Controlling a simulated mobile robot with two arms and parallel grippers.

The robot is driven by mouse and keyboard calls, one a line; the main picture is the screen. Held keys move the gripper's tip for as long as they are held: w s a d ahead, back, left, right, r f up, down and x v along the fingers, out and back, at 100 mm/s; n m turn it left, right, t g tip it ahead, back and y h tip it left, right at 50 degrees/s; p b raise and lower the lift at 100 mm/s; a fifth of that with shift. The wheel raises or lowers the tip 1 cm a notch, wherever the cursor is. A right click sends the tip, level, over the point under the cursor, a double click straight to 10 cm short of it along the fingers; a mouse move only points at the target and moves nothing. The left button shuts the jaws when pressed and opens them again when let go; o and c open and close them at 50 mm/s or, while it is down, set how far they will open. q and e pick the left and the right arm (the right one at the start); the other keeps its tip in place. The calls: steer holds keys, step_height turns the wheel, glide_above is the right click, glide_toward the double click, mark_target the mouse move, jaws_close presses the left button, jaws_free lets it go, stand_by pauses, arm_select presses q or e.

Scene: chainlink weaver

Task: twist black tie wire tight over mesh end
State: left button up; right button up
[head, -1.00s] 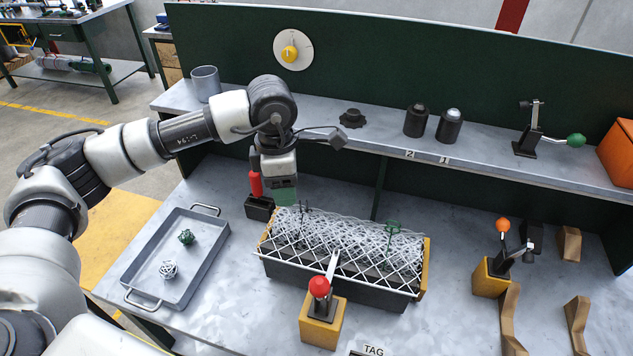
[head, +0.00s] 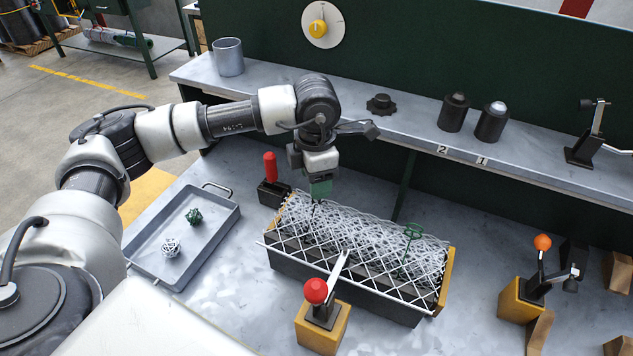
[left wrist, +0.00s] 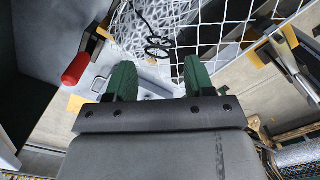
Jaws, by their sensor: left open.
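The wire mesh (head: 365,240) lies in a dark fixture with yellow end plates on the bench. A black tie wire (head: 316,208) stands up near the mesh's left end, partly hidden under my left gripper. My left gripper (head: 320,190) points down just above it. In the left wrist view the green fingers (left wrist: 160,75) are apart with nothing between them. The looped black wire (left wrist: 158,45) shows just beyond the gap between the tips, against the mesh (left wrist: 220,25). A dark green tie (head: 411,240) stands near the mesh's right end. My right gripper is out of view.
A red-knobbed clamp (head: 318,295) bears on the mesh's near edge. A red-handled clamp (head: 270,170) stands at the far left corner. A grey tray (head: 150,265) holds a green and a white wire ball. An orange-knobbed clamp (head: 525,295) is at right; bare bench lies between.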

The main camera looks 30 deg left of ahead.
arm_select(q)
steer(key=n+p, duration=0.2)
steer(key=n, duration=0.1)
steer(key=n+p, duration=0.2)
steer(key=n, duration=0.2)
steer(key=shift+w+r, duration=0.1)
steer(key=shift+r, duration=0.1)
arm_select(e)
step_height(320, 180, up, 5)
arm_select(q)
steer(key=shift+f+n, duration=0.3)
steer(key=shift+n, duration=1.2)
steer(key=n, duration=0.4)
steer(key=shift+d+b, duration=0.1)
steer(key=shift+b, duration=0.3)
step_height(320, 180, down, 4)
steer(key=b, duration=0.3)
steer(key=shift+b, duration=0.3)
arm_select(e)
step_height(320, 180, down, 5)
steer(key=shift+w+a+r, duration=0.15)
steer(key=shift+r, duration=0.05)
